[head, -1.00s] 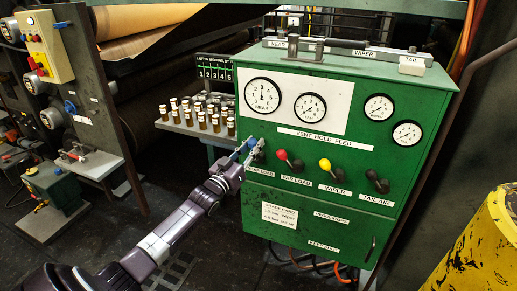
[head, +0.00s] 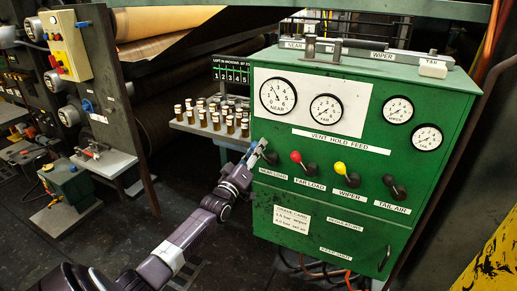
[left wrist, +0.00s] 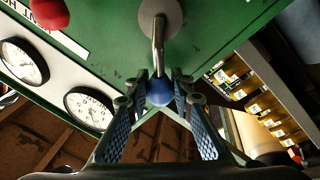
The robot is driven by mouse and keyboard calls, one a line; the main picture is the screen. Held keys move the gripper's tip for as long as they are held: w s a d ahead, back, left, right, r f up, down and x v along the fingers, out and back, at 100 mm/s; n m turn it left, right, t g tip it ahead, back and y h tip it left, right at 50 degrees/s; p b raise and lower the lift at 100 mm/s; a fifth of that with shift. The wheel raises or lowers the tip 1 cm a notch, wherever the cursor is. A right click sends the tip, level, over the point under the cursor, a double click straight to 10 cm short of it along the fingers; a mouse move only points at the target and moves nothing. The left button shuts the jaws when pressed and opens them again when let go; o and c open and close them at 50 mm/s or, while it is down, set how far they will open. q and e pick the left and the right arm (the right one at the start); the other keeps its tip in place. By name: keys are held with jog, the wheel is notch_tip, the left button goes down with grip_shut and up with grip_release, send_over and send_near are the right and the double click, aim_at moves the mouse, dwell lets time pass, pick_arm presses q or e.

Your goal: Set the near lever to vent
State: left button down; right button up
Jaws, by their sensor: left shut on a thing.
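The near lever's dark hub (head: 270,157) is at the left end of the lever row on the green panel (head: 340,170), above the near load label. Its blue knob (left wrist: 160,92) and metal stem (left wrist: 158,45) show in the left wrist view. My left gripper (head: 257,152) reaches in from the lower left and mostly hides this lever in the head view. In the left wrist view its fingers (left wrist: 160,98) are shut around the blue knob. The label "VENT HOLD FEED" (head: 341,142) runs above the levers. My right gripper is not in view.
The red far load lever (head: 296,157) stands close to the right, followed by the yellow wiper lever (head: 340,169) and the black tail air lever (head: 389,180). Near (head: 278,96) and far (head: 326,109) gauges sit above. Several small bottles (head: 215,115) stand to the left.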

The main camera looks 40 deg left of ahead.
pick_arm(q)
jog(key=shift+f, duration=0.15)
jog(key=c, duration=1.7)
grip_release()
jog(key=shift+o, duration=0.2)
jog(key=v, duration=1.2)
